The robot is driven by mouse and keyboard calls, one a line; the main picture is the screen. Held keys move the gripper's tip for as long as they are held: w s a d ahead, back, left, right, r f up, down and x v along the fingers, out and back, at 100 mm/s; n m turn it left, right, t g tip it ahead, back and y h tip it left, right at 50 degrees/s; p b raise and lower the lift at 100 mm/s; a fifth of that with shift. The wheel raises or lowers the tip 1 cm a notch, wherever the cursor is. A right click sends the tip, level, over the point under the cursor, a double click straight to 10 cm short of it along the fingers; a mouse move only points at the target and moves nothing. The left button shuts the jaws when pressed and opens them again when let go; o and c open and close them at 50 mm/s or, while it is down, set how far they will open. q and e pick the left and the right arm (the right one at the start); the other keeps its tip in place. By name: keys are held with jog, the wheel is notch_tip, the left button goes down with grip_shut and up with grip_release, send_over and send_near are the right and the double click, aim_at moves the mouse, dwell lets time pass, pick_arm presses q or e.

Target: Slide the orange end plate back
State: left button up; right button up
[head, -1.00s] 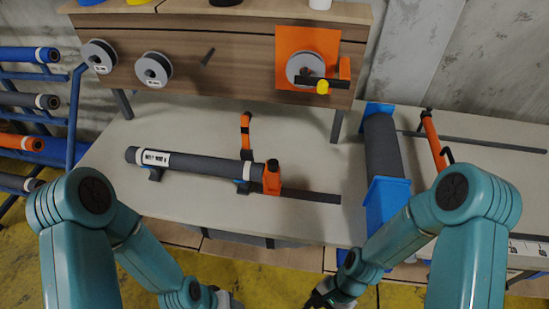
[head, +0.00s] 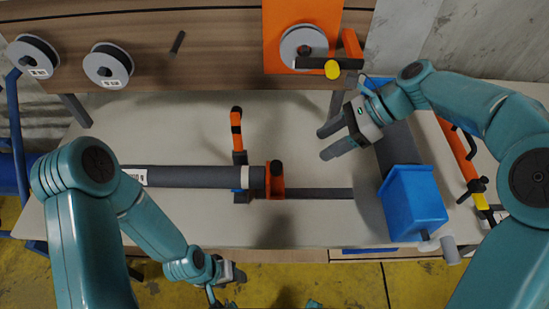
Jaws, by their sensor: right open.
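The orange end plate (head: 275,181) stands upright on a dark rail (head: 320,193), at the right end of a dark grey roll (head: 205,177). It looks close against the roll's white-banded end; I cannot tell if they touch. A dark knob tops the plate. My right gripper (head: 327,142) is open and empty, above the table to the right of and behind the end plate, near the blue-ended roller. My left gripper (head: 236,276) hangs low in front of the table's front edge, small and partly hidden; its jaw state is unclear.
An orange-handled lever (head: 236,130) stands behind the roll. A blue box-shaped end (head: 414,203) with a grey roller is at the right. A wooden panel with spools (head: 108,66) rises at the back. The table (head: 310,225) is clear in front of the rail.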

notch_tip(320, 180, up, 2)
jog(key=r+t, duration=0.1)
send_near(277, 165)
jog(key=a, duration=0.1)
jog(key=x, duration=0.9)
jog(key=shift+s+d+f+b, duration=0.1)
jog(key=shift+d+f+b, duration=0.05)
jog(key=shift+b, duration=0.15)
jog(key=shift+w+f, duration=0.3)
jog(key=shift+s, duration=0.15)
jog(key=shift+s+r, duration=0.1)
jog(key=c, duration=0.6)
grip_shut()
